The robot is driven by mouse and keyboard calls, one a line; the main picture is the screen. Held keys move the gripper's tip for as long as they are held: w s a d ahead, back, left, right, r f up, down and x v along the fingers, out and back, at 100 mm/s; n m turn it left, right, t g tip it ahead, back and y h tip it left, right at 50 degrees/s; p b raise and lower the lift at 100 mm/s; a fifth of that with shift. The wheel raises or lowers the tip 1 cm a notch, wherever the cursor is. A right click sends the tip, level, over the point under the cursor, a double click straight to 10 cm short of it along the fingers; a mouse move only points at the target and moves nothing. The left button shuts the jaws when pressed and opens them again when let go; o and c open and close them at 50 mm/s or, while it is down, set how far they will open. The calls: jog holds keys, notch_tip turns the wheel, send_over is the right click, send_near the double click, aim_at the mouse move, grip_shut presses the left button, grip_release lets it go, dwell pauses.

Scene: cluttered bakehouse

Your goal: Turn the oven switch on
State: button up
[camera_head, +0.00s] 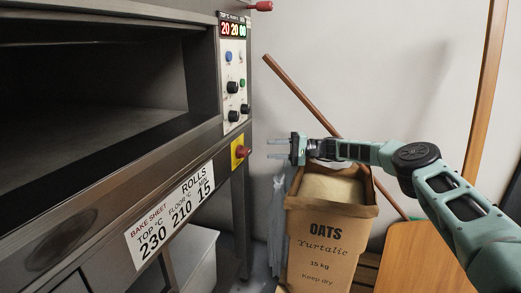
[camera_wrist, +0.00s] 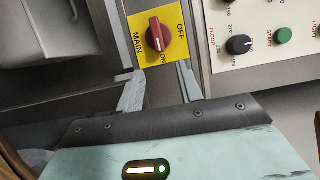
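The oven switch is a red rotary knob (camera_head: 243,152) on a yellow plate (camera_head: 235,160) at the oven's front right corner. In the wrist view the red knob (camera_wrist: 166,38) sits on the yellow plate (camera_wrist: 140,24), marked MAIN, OFF and ON. Its ridge runs roughly up and down that picture; which label it points at I cannot tell. My gripper (camera_head: 268,149) is open and empty, its fingers pointing left at the knob with a gap between. In the wrist view my gripper (camera_wrist: 160,71) has a fingertip either side, just below the knob, not visibly touching it.
The oven's control panel (camera_head: 230,75) with several knobs and buttons is above the switch. A red handle (camera_head: 262,6) sticks out above it. An oats sack (camera_head: 325,225) stands beneath my gripper. A wooden pole (camera_head: 300,95) leans behind. The space between fingers and switch looks clear.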

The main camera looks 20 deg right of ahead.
jog(key=shift+v, duration=2.05)
